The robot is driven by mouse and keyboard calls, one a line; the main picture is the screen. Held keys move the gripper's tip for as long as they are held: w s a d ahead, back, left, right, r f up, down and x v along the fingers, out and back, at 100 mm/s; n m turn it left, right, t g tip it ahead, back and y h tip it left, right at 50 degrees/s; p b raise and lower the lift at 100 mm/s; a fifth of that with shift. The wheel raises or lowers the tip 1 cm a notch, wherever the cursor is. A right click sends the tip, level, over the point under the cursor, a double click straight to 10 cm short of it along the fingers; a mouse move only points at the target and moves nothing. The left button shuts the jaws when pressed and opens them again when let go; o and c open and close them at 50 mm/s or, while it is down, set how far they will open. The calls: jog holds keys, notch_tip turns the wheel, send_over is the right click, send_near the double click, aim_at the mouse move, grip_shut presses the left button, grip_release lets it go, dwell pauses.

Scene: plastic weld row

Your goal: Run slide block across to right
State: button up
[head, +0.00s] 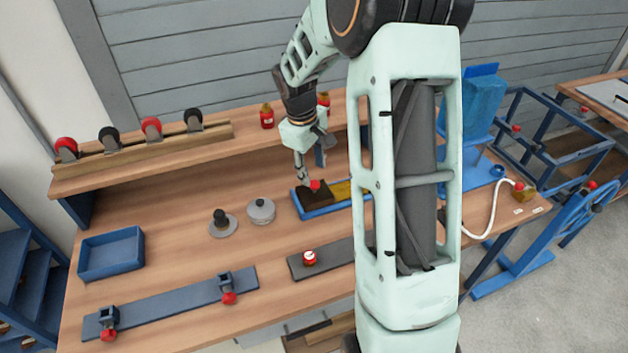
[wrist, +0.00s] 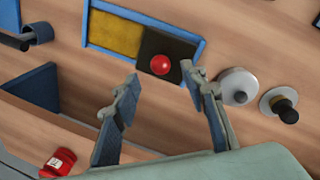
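The slide block (head: 316,198) is dark brown with a red knob (head: 315,186) on top. It sits at the left end of a blue-framed track (head: 310,213) with a yellow bed (head: 341,191); my arm hides the track's right part. In the wrist view the slide block (wrist: 178,50) is at the right end of the yellow bed (wrist: 115,34). My gripper (head: 309,170) is above the block. In the wrist view my gripper (wrist: 163,80) is open and empty, its fingertips apart on either side of the knob's line. I cannot tell the exact height gap.
Two round knobbed weights, a grey one (head: 261,210) and a dark-topped one (head: 222,224), stand left of the track. A blue tray (head: 111,253) is at the far left. A raised shelf (head: 140,155) runs behind; a clamp bar (head: 170,304) lies in front.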

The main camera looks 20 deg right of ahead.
aim_at(315, 182)
jog(key=f, duration=0.3)
jog(key=d+f, duration=0.1)
jog(key=f, duration=0.1)
jog(key=shift+w+f, duration=0.3)
jog(key=shift+w, duration=0.05)
jog(key=shift+c, duration=0.7)
grip_shut()
